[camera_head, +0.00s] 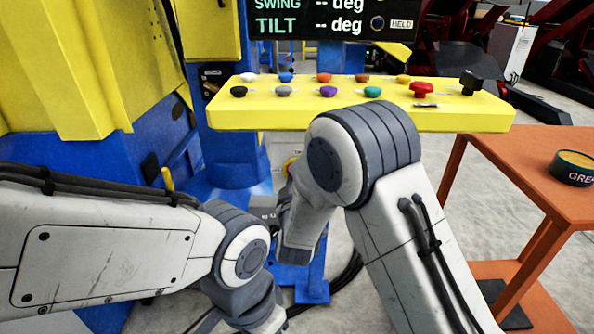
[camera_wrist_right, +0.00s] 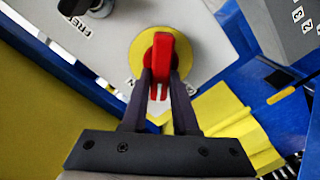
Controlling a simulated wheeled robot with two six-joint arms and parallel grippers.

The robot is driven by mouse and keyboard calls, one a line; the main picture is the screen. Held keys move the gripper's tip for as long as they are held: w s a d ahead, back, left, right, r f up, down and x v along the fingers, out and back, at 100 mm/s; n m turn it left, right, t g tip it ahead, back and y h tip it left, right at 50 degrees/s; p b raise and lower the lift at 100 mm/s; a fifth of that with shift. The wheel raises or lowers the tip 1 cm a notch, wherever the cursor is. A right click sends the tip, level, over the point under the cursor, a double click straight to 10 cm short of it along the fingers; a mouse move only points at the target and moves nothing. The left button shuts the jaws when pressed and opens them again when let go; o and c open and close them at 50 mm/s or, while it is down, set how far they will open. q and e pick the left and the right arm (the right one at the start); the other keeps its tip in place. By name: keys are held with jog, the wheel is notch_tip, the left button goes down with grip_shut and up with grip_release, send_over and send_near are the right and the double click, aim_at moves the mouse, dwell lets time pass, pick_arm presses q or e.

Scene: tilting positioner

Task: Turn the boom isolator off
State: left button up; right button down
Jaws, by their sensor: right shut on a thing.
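The isolator has a red handle (camera_wrist_right: 159,60) on a round yellow plate (camera_wrist_right: 137,53), fixed to a pale grey panel (camera_wrist_right: 205,35) in the right wrist view. My right gripper (camera_wrist_right: 160,85) has its two dark fingers closed on either side of the red handle, which lies in line with them. Lettering beside the plate is partly covered by the left finger. In the head view my right arm hides most of the isolator; a bit of its yellow plate (camera_head: 289,164) shows beside the arm. My left arm reaches in from the left, but its gripper is out of sight.
A yellow console (camera_head: 450,115) with several coloured buttons, a red mushroom button (camera_head: 421,89) and a black knob (camera_head: 469,82) stands just beyond my right arm. A display (camera_head: 330,18) hangs above. An orange table (camera_head: 530,165) holds a round tin (camera_head: 573,167) at right.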

jog(key=shift+a+f+n+p, duration=0.15)
jog(key=shift+n+p, duration=0.8)
jog(key=shift+n, duration=0.7)
jog(key=shift+d+f+n+p, duration=0.15)
jog(key=shift+n+p, duration=0.8)
jog(key=shift+n, duration=0.65)
jog(key=shift+a+f+n+p, duration=0.15)
jog(key=shift+n+p, duration=0.8)
jog(key=shift+n, duration=0.7)
jog(key=c, duration=0.7)
grip_release()
jog(key=s, duration=1)
jog(key=shift+s, duration=0.25)
